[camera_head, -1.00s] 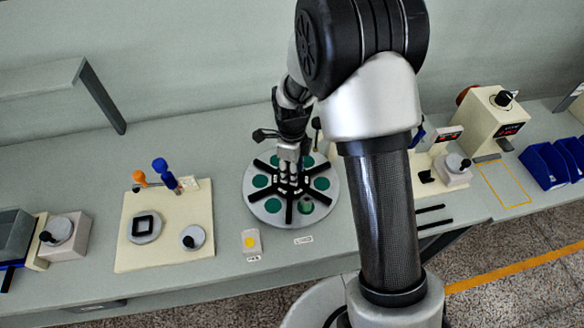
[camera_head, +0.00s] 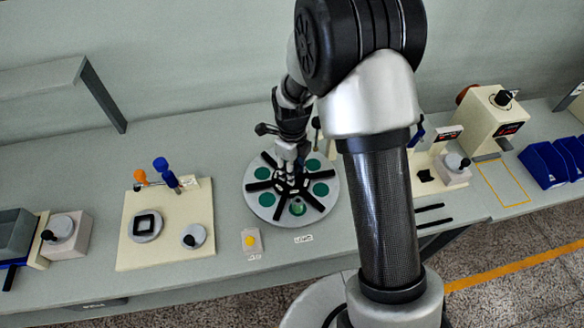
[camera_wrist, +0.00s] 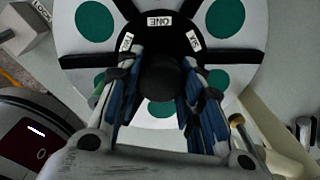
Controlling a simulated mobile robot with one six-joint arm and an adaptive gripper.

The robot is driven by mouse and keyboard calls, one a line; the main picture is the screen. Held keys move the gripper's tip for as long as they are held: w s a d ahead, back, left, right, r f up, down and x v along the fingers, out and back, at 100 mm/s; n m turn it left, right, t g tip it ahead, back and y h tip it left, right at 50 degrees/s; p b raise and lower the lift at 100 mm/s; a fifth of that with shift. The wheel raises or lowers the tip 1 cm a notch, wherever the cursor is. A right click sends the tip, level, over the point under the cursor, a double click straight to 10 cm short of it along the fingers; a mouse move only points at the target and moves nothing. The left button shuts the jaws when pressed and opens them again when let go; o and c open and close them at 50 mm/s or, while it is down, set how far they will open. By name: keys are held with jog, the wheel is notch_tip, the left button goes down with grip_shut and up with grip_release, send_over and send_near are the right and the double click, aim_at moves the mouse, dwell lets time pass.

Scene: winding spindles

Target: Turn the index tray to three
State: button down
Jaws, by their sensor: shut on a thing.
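The index tray (camera_head: 329,204) is a round pale disc with green round spots and black spokes. It lies flat on the bench in the middle of the head view and fills the top of the wrist view (camera_wrist: 160,50). Its black hub carries small white labels; one reads ONE (camera_wrist: 160,21), and two beside it are hard to read. My gripper (camera_head: 290,168) points down at the hub. In the wrist view its fingers are shut on the black centre knob (camera_wrist: 160,82), one on each side. The lower part of the tray is partly hidden by the fingers.
A small block with a yellow button (camera_head: 250,241) stands in front of the tray at left, and a white label (camera_head: 303,239) lies at its front. A cream board with dials (camera_head: 130,250) is further left. A cream station (camera_head: 455,180) stands to the right.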

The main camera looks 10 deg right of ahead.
jog(key=c, duration=1.1)
grip_release()
notch_tip(320, 180, up, 11)
jog(key=shift+f, duration=0.1)
jog(key=shift+r, duration=0.65)
